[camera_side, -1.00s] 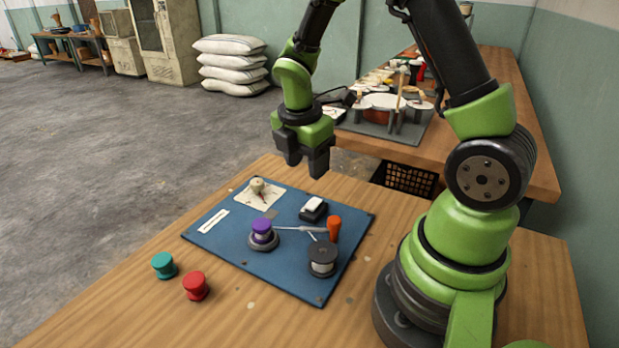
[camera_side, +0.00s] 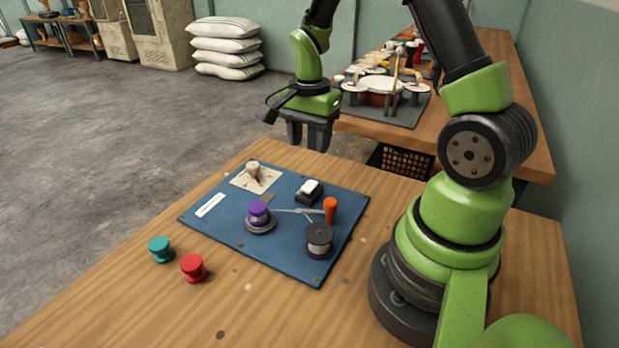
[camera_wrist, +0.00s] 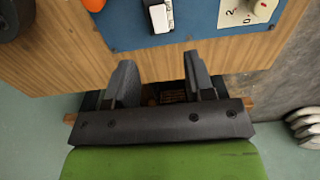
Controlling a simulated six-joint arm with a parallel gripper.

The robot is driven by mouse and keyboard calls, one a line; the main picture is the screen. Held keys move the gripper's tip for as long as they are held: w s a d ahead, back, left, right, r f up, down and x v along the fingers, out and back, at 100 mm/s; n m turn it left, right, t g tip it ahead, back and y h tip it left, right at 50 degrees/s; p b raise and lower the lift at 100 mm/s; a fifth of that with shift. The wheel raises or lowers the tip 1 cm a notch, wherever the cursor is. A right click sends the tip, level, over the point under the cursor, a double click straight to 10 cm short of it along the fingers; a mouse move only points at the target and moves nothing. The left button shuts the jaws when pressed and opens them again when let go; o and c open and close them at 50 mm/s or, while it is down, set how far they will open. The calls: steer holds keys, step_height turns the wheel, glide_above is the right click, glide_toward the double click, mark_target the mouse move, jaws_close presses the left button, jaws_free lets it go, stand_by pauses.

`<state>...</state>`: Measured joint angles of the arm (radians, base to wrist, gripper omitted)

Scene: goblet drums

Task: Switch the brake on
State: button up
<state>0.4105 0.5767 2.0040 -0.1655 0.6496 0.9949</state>
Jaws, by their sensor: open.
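A blue board (camera_side: 232,238) lies on the wooden table. On it are a white rocker switch (camera_side: 309,187) on a black base, a cream dial knob (camera_side: 253,168) on a numbered plate, an orange-handled lever (camera_side: 330,208), a purple drum (camera_side: 259,212) and a dark spool (camera_side: 319,238). No legible label shows which part is the brake. My gripper (camera_side: 306,136) is open and empty, above and behind the board's back edge. In the wrist view, the rocker switch (camera_wrist: 160,16) lies just beyond the gap between my fingers (camera_wrist: 158,68). The dial knob (camera_wrist: 263,9) is to its right.
A teal drum (camera_side: 160,249) and a red drum (camera_side: 193,268) stand on the table in front of the board. A cluttered bench (camera_side: 520,120) and a black crate (camera_side: 406,160) are behind. The air over the board is clear.

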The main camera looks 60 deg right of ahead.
mark_target(309, 185)
step_height(309, 185, down, 10)
steer(key=shift+r, duration=0.2)
jaws_close()
